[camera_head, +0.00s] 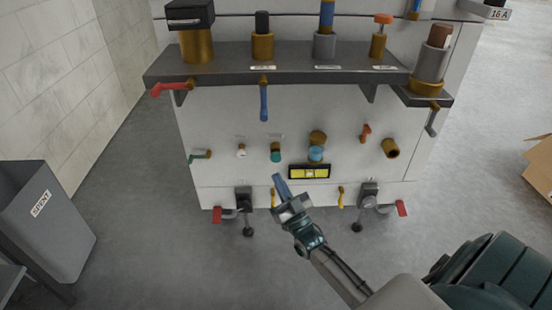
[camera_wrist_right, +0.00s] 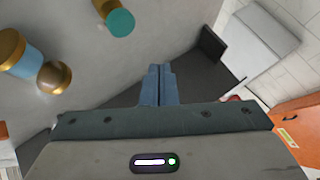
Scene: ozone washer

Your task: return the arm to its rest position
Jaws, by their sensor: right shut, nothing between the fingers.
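My right gripper (camera_head: 281,186) is in front of the lower part of the white washer cabinet (camera_head: 225,115) in the head view. Its blue fingers are shut together with nothing between them, as the right wrist view (camera_wrist_right: 158,84) also shows. In the head view the fingertips appear just below and left of the yellow level (camera_head: 309,171). Whether they touch the panel cannot be told. My right arm comes in from the lower right. My left gripper is not in view.
A dark shelf (camera_head: 225,63) with several fittings juts out above the panel. Knobs, a blue handle (camera_head: 264,104) and red-tipped clamps (camera_head: 401,208) stick out. A grey SPENT bin (camera_head: 75,245) stands left, a cardboard box (camera_head: 540,168) right. The floor between is clear.

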